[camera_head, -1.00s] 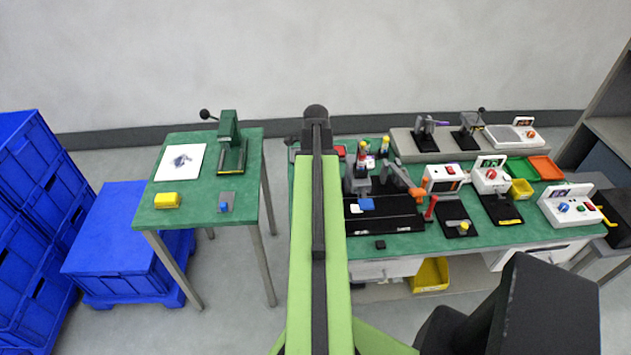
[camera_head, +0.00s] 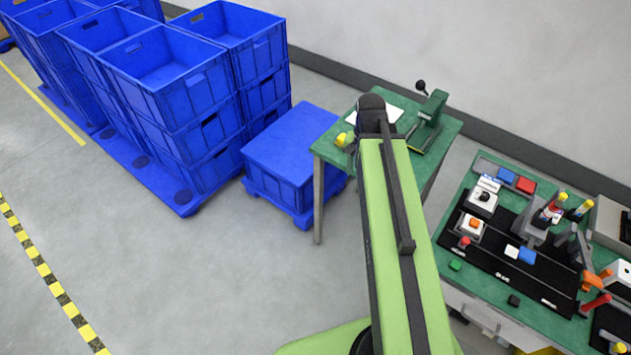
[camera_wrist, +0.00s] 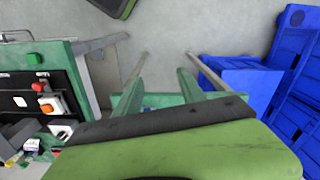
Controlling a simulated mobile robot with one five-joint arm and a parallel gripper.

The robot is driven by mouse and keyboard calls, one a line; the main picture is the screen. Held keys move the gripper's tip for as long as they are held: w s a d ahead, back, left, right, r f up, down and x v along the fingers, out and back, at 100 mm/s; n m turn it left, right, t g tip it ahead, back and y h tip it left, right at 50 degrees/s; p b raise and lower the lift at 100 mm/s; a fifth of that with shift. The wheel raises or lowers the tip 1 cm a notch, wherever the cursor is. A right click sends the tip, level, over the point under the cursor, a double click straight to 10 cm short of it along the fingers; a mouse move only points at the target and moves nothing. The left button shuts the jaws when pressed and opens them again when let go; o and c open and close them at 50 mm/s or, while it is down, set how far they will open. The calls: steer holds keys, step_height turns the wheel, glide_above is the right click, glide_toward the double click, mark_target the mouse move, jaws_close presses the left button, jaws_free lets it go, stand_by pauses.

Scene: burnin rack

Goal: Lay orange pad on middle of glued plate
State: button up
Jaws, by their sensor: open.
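A small orange pad (camera_head: 474,223) sits on a white square holder in the black tray at the left part of the right-hand bench. It also shows at the left of the wrist view (camera_wrist: 45,102). A white block with a dark round top (camera_head: 482,201) lies just behind it; I cannot tell whether this is the glued plate. My gripper (camera_wrist: 159,77) is open and empty, pointing over the floor and the small green table, apart from the pad. In the head view my arm hides the gripper.
Stacked blue crates (camera_head: 165,85) stand at the left, with a lower crate (camera_head: 290,150) beside the small green table (camera_head: 435,160). The right-hand bench (camera_head: 450,245) is crowded. Floor in front is clear.

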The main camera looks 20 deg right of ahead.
steer(key=a+n, duration=0.8)
steer(key=a, duration=0.8)
steer(key=shift+w+a, duration=0.2)
steer(key=shift+a, duration=0.15)
steer(key=shift+f, duration=0.1)
steer(key=shift+w+f+b, duration=0.1)
steer(key=shift+f+b, duration=0.6)
steer(key=shift+b, duration=0.1)
steer(key=shift+c, duration=0.8)
steer(key=shift+d, duration=0.15)
steer(key=shift+c, duration=0.4)
